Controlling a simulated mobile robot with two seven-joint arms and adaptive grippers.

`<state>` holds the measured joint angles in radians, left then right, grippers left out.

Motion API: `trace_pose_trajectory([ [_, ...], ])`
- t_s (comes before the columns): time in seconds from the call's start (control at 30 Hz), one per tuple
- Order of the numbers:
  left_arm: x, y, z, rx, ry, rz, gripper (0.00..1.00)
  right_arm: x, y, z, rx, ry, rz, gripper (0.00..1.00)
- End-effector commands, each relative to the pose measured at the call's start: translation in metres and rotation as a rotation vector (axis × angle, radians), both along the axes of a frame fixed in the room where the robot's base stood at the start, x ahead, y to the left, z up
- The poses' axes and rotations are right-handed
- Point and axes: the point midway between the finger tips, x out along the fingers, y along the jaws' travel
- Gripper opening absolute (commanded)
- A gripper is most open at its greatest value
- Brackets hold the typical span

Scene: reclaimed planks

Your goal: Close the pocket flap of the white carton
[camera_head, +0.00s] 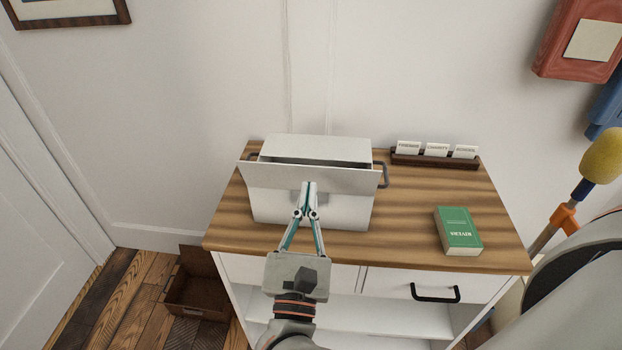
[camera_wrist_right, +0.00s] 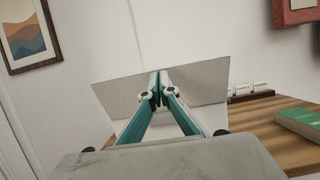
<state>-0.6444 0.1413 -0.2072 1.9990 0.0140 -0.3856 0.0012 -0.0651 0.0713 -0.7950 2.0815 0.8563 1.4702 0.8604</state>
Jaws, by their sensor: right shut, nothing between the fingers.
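The white carton (camera_head: 330,210) stands on the striped wooden top of a white cabinet, with dark handles at its sides. Its pocket flap (camera_head: 345,178) sticks out toward me along the upper front, and a dark gap shows behind it below the carton's top. In the right wrist view the flap (camera_wrist_right: 204,88) is a broad pale panel ahead of the fingers. My right gripper (camera_head: 309,184) is shut and empty, with its tips at the middle of the flap. I cannot tell whether they touch it. My left gripper is not in view.
A green book (camera_head: 458,230) lies on the wooden top (camera_head: 405,215) to the right. A dark card holder (camera_head: 434,161) with 3 labelled cards stands at the back right. A brown open box (camera_head: 197,298) is on the floor at the left. The wood between carton and book is clear.

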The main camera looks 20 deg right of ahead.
Motion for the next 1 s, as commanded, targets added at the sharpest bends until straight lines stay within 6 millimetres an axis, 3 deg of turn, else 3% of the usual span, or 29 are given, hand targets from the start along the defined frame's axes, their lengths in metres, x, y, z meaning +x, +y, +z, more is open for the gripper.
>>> trace_pose_trajectory([
  [0.3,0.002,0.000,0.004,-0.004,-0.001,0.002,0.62,0.023,-0.015,0.010,-0.001,0.000,0.000,0.00],
  [0.67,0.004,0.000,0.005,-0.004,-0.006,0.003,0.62,0.024,-0.015,0.010,0.000,0.001,0.000,0.00],
  [1.0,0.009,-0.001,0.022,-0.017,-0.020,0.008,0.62,0.028,-0.017,0.016,0.028,0.043,-0.001,0.00],
])
